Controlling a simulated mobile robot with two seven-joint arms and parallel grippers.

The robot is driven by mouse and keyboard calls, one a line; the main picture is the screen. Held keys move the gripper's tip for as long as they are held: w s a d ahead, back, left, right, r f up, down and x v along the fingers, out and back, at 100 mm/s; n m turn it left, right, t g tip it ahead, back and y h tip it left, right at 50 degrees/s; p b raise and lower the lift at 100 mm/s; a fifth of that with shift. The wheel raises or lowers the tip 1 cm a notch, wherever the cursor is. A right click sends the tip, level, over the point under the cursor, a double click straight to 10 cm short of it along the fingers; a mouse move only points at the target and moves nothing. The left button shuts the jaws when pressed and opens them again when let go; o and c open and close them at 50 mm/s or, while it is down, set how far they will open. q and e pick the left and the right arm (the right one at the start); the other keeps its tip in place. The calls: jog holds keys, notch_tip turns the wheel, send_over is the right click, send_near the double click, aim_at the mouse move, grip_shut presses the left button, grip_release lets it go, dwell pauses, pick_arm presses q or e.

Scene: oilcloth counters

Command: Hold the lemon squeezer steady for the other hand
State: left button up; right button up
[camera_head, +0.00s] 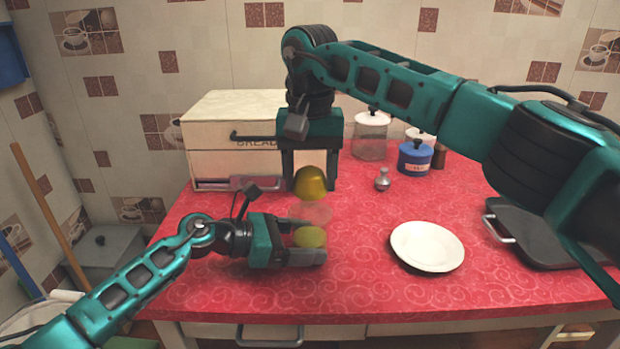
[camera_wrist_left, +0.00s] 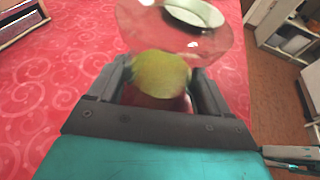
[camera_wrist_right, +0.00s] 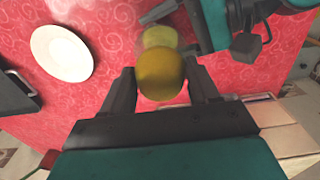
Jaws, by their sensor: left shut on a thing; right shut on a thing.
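The lemon squeezer shows as a pale yellow-green rounded part (camera_head: 310,237) with a clear dish-like part (camera_head: 312,213) beside it. My left gripper (camera_head: 305,246) is shut on it just above the red counter. In the left wrist view the yellow-green part (camera_wrist_left: 160,72) sits between the fingers, the clear part (camera_wrist_left: 190,35) just beyond. My right gripper (camera_head: 309,180) points down, shut on a darker yellow lemon (camera_head: 311,184), above and apart from the squeezer. In the right wrist view the lemon (camera_wrist_right: 160,72) partly overlaps the squeezer (camera_wrist_right: 160,37). The fingers hide the squeezer's lower edge.
A white plate (camera_head: 427,246) lies to the right, with a dark pan (camera_head: 545,235) beyond it. A bread box (camera_head: 235,125) stands behind my grippers. A small metal shaker (camera_head: 382,179), a blue canister (camera_head: 414,157) and a glass jar (camera_head: 370,140) stand at the back. The front counter is clear.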

jog(key=shift+r, duration=1.5)
pick_arm(q)
jog(key=o, duration=0.7)
jog(key=shift+a, duration=0.1)
